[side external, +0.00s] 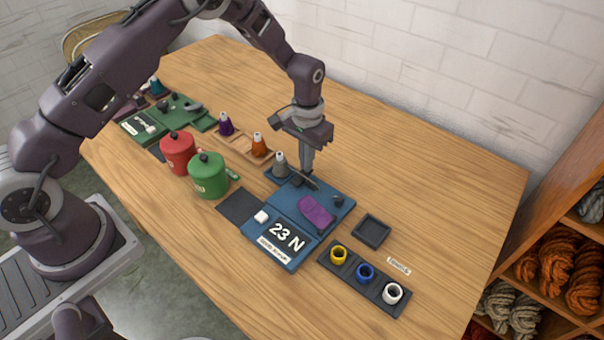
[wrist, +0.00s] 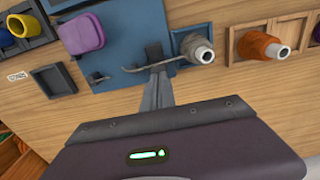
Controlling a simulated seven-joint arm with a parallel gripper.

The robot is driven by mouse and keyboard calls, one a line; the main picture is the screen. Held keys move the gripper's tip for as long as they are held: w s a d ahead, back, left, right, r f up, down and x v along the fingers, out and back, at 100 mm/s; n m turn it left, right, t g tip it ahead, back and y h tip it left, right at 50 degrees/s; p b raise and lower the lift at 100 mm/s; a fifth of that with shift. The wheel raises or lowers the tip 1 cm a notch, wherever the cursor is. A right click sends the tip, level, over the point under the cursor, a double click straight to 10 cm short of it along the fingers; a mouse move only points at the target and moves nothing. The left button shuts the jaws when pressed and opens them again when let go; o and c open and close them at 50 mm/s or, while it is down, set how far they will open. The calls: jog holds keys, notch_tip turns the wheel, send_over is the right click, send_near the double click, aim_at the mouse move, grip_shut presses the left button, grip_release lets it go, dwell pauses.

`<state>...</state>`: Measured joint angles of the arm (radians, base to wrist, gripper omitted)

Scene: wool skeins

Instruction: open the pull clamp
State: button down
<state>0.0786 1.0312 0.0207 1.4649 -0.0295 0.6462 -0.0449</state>
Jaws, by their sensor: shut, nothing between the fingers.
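The blue tester (side external: 283,237) stands on the table and its display reads 23 N. A purple piece (side external: 317,212) lies on its plate; it also shows in the wrist view (wrist: 81,34). At the plate's back edge is a dark clamp block (wrist: 154,52) with a thin grey bent lever (wrist: 133,69) by it. I cannot tell how far the clamp is open. My gripper (side external: 305,173) is shut and empty, pointing down by the lever. In the wrist view its fingers (wrist: 158,88) end close to the lever; contact is unclear.
A grey cone (side external: 280,167) stands close left of the clamp, with orange (side external: 259,146) and purple (side external: 225,125) cones beyond. Green (side external: 207,176) and red (side external: 177,153) canisters stand left. A black tray (side external: 371,231) and a cup rack (side external: 346,272) lie right. The table behind is clear.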

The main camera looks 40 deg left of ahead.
jog(key=shift+f, duration=0.5)
jog(key=shift+r, duration=3.55)
